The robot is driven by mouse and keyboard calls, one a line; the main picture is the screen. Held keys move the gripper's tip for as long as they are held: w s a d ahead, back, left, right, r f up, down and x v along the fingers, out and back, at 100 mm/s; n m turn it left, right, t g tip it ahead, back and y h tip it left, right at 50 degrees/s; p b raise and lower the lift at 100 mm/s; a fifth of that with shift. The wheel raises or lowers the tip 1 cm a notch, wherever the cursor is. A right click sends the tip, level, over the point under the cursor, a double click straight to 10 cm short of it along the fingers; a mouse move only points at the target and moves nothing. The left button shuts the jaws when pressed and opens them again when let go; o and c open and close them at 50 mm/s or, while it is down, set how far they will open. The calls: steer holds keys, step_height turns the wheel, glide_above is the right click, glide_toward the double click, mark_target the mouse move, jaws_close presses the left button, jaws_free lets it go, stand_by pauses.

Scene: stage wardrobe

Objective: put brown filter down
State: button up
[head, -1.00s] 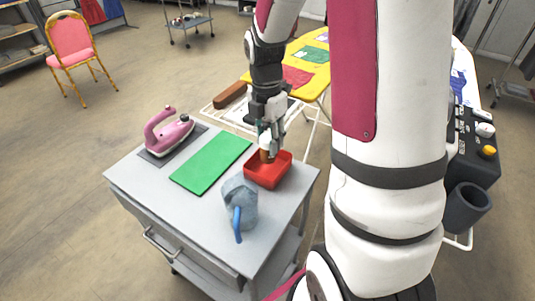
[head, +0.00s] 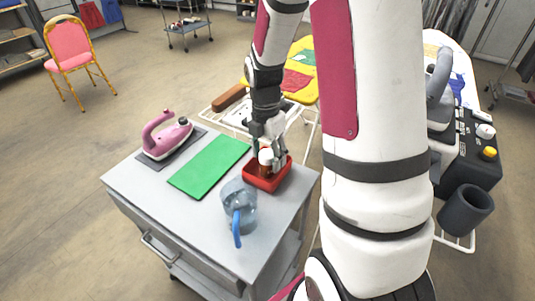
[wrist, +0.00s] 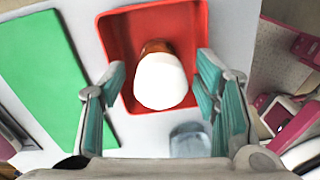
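The brown filter is brown with a rounded white end (wrist: 161,82); it stands inside the red tray (wrist: 118,50), white end toward the wrist camera. In the head view its white end (head: 265,157) shows at the tray, and its lower part is mostly hidden. My gripper (wrist: 158,88) is open around it, with a visible gap between each teal-padded finger and the white end. In the head view my gripper (head: 270,158) is low at the red tray (head: 268,184) on the grey cart. Whether the filter's base touches the tray floor is hard to see.
On the cart top (head: 210,211) are a green mat (head: 209,166), a pink iron (head: 167,136) on a dark pad and a clear jug (head: 240,200) with a blue handle, close in front of the tray. A yellow ironing board (head: 302,75) stands behind.

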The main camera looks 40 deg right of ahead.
steer(key=s+a+r+m+p, duration=0.1)
steer(key=s+a+r+m, duration=0.1)
steer(key=r, duration=0.6)
steer(key=s+a+r+m+p, duration=0.1)
steer(key=a+r+m, duration=0.1)
steer(key=r, duration=0.7)
steer(key=s+a+r+m+t, duration=0.1)
steer(key=s+a+r+m, duration=0.1)
steer(key=s+a+m, duration=0.3)
steer(key=s+a+r+m+t, duration=0.2)
steer(key=s+a+m, duration=0.2)
steer(key=s+m, duration=0.7)
steer(key=s, duration=0.2)
steer(key=shift+s+a+r+m, duration=0.15)
steer(key=shift+s+a+m, duration=0.2)
steer(key=shift+a+m, duration=0.05)
